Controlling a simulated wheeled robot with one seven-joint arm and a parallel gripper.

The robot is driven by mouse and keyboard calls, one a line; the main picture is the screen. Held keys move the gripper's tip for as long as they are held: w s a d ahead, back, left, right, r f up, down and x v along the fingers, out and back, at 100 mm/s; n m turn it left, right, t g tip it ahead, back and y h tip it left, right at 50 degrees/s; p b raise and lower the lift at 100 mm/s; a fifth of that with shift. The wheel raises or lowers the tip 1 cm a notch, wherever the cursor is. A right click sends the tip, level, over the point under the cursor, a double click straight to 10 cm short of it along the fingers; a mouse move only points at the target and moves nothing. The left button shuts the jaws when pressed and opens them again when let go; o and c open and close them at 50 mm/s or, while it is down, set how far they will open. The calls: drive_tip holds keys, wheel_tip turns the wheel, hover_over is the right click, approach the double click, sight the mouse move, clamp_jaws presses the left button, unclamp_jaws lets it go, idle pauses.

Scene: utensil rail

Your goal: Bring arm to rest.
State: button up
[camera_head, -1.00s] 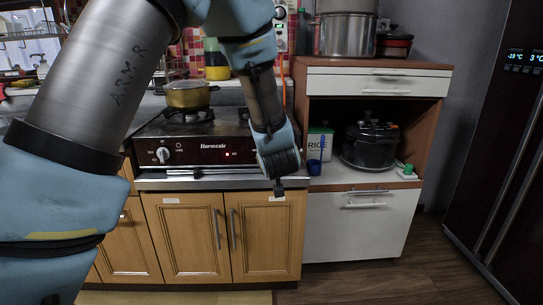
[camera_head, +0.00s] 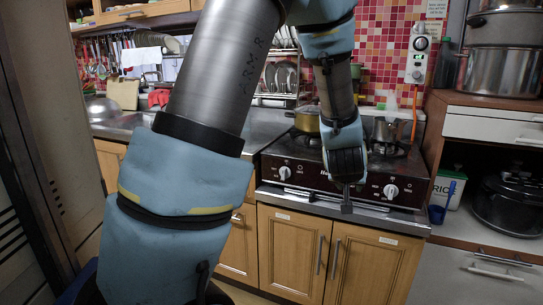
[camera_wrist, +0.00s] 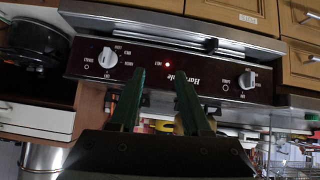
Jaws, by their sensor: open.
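My gripper (camera_head: 346,200) hangs at the end of my bent arm, pointing down in front of the stove (camera_head: 300,160). In the wrist view my gripper (camera_wrist: 158,92) shows two green fingers standing apart with nothing between them. Behind them is the dark front panel (camera_wrist: 165,72) of the stove with two white knobs and a lit red light. Whether the fingers touch the panel cannot be told, but I see no contact.
Wooden cabinets (camera_head: 290,250) stand below. A sink counter (camera_head: 120,130) is to the left. A white shelf unit (camera_head: 462,226) with a dark cooker (camera_head: 508,200) is to the right.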

drive_tip(key=s+a+r+n+g+y+p, duration=0.1)
drive_tip(key=s+a, duration=0.3)
drive_tip(key=a, duration=0.5)
drive_tip(key=s+a+r+n+g+y+p, duration=0.1)
drive_tip(key=s+a+r+g+p, duration=0.2)
drive_tip(key=a, duration=0.7)
drive_tip(key=s+a+r+n+g+y+p, duration=0.1)
drive_tip(key=s+a+r+g+y+p, duration=0.1)
drive_tip(key=s+a, duration=0.4)
drive_tip(key=a+g, duration=0.1)
drive_tip(key=a, duration=0.2)
drive_tip(key=shift+a, duration=0.4)
drive_tip(key=shift+r, duration=0.1)
